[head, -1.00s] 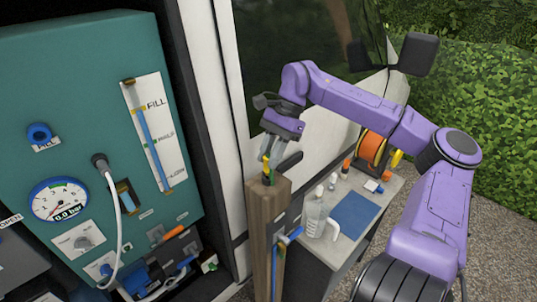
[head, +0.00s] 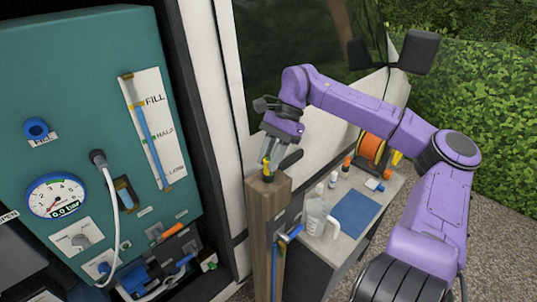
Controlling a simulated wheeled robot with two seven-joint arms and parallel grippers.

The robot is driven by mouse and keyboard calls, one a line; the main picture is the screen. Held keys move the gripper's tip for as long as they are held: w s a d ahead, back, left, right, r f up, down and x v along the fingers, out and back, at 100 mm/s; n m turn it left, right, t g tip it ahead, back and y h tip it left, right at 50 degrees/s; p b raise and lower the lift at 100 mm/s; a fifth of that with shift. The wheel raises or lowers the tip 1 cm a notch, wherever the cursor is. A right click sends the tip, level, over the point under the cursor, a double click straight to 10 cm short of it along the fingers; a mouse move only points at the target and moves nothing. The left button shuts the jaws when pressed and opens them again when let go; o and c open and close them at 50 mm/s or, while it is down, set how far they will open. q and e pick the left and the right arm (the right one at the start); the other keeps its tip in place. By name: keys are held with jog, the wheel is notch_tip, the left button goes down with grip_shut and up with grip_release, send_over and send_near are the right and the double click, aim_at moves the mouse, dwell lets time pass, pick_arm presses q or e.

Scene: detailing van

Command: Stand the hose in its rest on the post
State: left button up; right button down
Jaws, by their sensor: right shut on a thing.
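The wooden post (head: 267,215) stands in the middle, in front of the small bench. A small piece with yellow and dark parts (head: 266,169), which looks like the end of the hose, is at the top of the post. My right gripper (head: 270,156) comes down over the post top and is shut on this piece. Its fingers hide part of it, and I cannot tell how deep it sits in the rest. A dark curved part (head: 290,160) sticks out beside the fingers. My left gripper is out of view.
A teal panel (head: 95,60) with a gauge (head: 56,197) and a white tube (head: 112,215) is on the left. A blue-handled fitting (head: 290,236) is on the post's side. Behind it, a grey bench (head: 345,245) holds a clear jug (head: 316,217), a blue cloth (head: 356,213) and an orange reel (head: 372,149).

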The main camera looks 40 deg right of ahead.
jog(key=shift+f, duration=0.1)
dwell(0.4)
jog(key=c, duration=0.8)
grip_release()
jog(key=shift+d+r, duration=0.15)
jog(key=shift+r, duration=0.05)
jog(key=b+v, duration=0.2)
jog(key=v, duration=0.8)
jog(key=shift+f, duration=0.1)
